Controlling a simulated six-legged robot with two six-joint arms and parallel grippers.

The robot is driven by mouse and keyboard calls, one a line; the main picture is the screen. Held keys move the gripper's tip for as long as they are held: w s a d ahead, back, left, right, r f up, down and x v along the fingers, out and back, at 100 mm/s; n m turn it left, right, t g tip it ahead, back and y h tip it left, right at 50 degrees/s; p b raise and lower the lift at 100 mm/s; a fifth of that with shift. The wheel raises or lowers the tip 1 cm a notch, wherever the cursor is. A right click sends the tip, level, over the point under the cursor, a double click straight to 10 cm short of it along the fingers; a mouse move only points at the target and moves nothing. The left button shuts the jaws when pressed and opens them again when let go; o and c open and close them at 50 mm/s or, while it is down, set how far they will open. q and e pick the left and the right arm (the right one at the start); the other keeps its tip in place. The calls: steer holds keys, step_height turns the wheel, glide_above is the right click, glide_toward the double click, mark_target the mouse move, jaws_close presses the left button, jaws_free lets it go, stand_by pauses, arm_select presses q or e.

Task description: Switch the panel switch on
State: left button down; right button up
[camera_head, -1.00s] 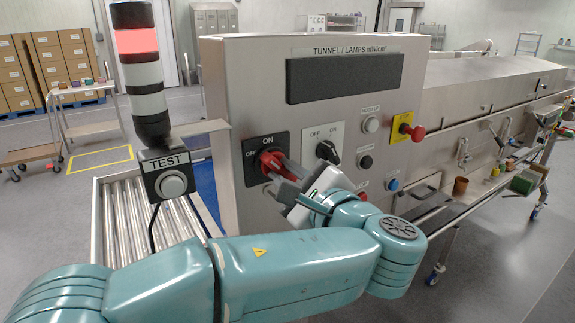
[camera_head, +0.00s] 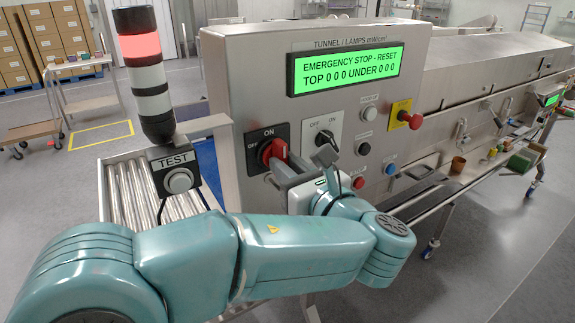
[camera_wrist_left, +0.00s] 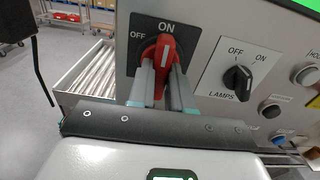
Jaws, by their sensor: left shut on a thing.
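The panel switch is a red rotary handle (camera_head: 272,150) on a black plate marked OFF and ON, on the left of the steel panel (camera_head: 240,80). In the left wrist view the red handle (camera_wrist_left: 165,55) stands upright, pointing to ON. My left gripper (camera_head: 277,165) is shut on the handle, with one finger on each side of it in the wrist view (camera_wrist_left: 163,72). The panel display (camera_head: 345,70) is lit green and reads EMERGENCY STOP - RESET, with zeros below. My right gripper is not in view.
A black LAMPS knob (camera_head: 325,138) is right of the switch. Several push buttons and a red emergency stop (camera_head: 411,120) on a yellow plate are farther right. A stack light (camera_head: 147,75), lit red, and a TEST button box (camera_head: 176,175) stand left, by a roller conveyor (camera_head: 130,185).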

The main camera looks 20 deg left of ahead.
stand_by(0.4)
arm_select(q)
steer(key=c, duration=1)
jaws_free()
steer(key=shift+c, duration=0.2)
steer(key=shift+d+r, duration=0.1)
steer(key=b+v, duration=0.3)
steer(key=v, duration=1.3)
steer(key=shift+s+b, duration=0.2)
steer(key=shift+b, duration=0.15)
steer(key=shift+d, duration=0.1)
